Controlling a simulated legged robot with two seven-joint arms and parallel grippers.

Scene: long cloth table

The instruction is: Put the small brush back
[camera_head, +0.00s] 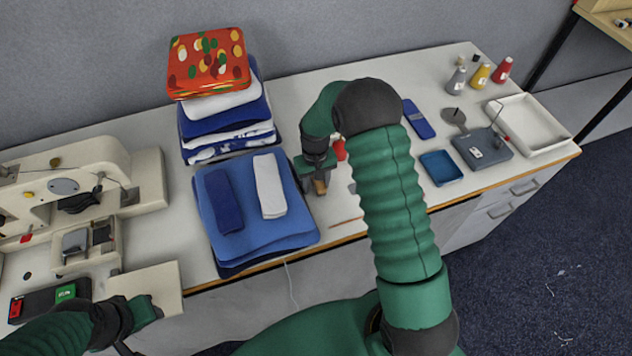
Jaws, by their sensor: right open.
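My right gripper (313,168) points down at the table beside the blue cloth stack. It is open, and my forearm hides part of the area around it. A small tan and brown piece (320,187), possibly the small brush, shows right at its fingertips; I cannot tell whether they touch it. A thin brown stick (346,220) lies near the table's front edge, partly hidden by my arm. My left gripper (150,307) is at the lower left, by a pale flat board (147,287); its jaws are not clear.
Folded blue cloths (255,235) and a taller cloth pile with a red patterned top (208,62) stand left of the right gripper. A sewing machine (75,190) is at left. A blue tray (440,168), grey scale (482,148), white tray (545,125) and small bottles (481,75) are at right.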

